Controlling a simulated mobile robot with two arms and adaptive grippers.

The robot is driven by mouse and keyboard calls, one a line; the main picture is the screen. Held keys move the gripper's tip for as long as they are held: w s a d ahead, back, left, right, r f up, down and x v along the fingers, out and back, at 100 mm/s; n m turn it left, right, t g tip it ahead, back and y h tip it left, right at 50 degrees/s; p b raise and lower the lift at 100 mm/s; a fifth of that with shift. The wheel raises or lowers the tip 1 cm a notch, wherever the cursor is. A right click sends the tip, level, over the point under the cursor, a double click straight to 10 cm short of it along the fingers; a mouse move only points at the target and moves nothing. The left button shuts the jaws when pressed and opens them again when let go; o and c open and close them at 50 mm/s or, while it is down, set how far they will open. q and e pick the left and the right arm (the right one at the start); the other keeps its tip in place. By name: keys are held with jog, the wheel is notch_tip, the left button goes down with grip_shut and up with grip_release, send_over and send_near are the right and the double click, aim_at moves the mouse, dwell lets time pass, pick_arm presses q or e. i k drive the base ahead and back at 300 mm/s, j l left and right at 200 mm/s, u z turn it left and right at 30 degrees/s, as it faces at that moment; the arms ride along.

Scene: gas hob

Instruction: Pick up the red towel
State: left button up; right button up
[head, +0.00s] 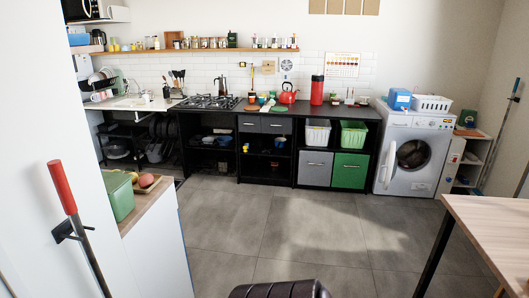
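I cannot make out a red towel for certain in the head view. A tall red cylinder (317,90) with a dark band stands upright on the black counter (350,113), right of a red kettle (287,94). I cannot tell whether any small item on the counter is cloth. Neither my left nor my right gripper is in view.
A gas hob (208,102) is left of the kettle. A washing machine (412,155) stands at the right. A wooden table (500,225) is at the near right, and a cabinet with a green box (118,195) at the near left. Grey floor (290,225) between is clear.

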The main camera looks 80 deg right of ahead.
aim_at(403, 164)
jog(key=l+z, duration=0.25)
jog(key=z, duration=0.2)
jog(key=l+z, duration=0.25)
jog(key=z, duration=0.15)
jog(key=l+z, duration=0.2)
jog(key=z, duration=0.25)
jog(key=i+l+z, duration=0.2)
jog(key=l+z, duration=0.25)
jog(key=i+l+z, duration=0.2)
jog(key=z, duration=0.25)
jog(key=i+l+z, duration=0.3)
jog(key=z, duration=0.15)
jog(key=i+l+z, duration=0.2)
jog(key=i+z, duration=0.6)
jog(key=i, duration=1.3)
jog(key=i+j+z, duration=0.1)
jog(key=i+z, duration=0.2)
jog(key=i, duration=0.25)
jog(key=i+j+z, duration=0.25)
jog(key=i, duration=0.35)
